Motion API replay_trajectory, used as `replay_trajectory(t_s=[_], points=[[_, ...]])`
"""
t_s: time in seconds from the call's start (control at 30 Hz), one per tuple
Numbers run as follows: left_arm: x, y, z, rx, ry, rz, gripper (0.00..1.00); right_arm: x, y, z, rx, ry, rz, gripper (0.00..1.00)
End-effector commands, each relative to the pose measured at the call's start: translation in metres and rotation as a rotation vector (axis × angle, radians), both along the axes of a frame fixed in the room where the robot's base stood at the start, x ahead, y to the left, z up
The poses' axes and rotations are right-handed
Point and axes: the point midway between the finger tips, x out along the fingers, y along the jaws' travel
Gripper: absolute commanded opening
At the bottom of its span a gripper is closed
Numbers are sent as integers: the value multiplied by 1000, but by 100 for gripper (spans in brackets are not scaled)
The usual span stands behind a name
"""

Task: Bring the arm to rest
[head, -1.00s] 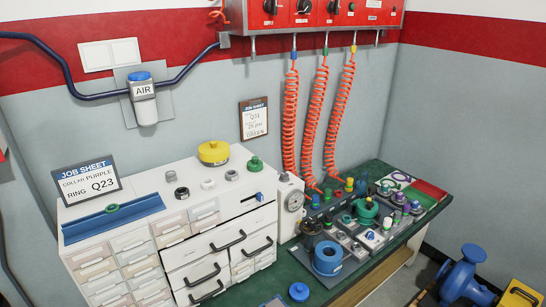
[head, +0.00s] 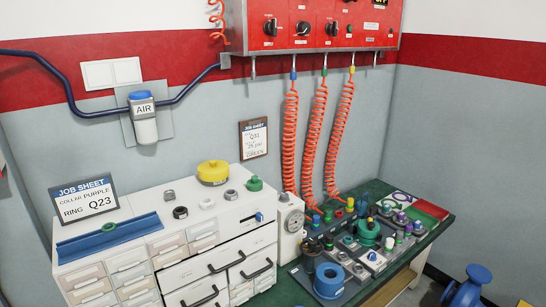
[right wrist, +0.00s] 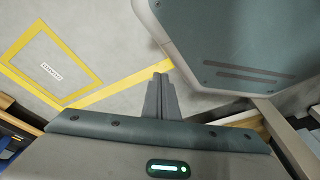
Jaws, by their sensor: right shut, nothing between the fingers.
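My right gripper (right wrist: 160,92) shows in the right wrist view with its two fingers together and nothing between them. It hangs above the grey floor, away from the workbench objects. A part of my own body fills the upper right of that view. Neither arm nor gripper shows in the head view. My left gripper is in no view.
The green workbench (head: 415,253) carries seal parts and a blue fitting (head: 329,281). A white drawer cabinet (head: 150,207) stands at left. Orange coiled hoses (head: 316,140) hang from a red panel (head: 320,22). Yellow lines (right wrist: 110,90) mark the floor.

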Motion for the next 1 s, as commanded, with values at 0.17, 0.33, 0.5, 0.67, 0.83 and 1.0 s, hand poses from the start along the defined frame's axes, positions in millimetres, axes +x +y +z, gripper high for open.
replay_trajectory(t_s=[0.17, 0.33, 0.5, 0.67, 0.83, 1.0], points=[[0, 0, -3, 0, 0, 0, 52, -82, -28, -21, -69, 95, 126, 0], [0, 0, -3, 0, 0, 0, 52, -118, -40, -27, -96, 138, 186, 0], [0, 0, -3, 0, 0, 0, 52, -123, -41, -28, -99, 143, 197, 0], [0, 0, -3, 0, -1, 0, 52, -123, -41, -27, -99, 143, 196, 0], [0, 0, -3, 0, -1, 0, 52, -123, -41, -27, -99, 143, 195, 0], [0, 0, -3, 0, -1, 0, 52, -123, -41, -27, -99, 143, 195, 0]])
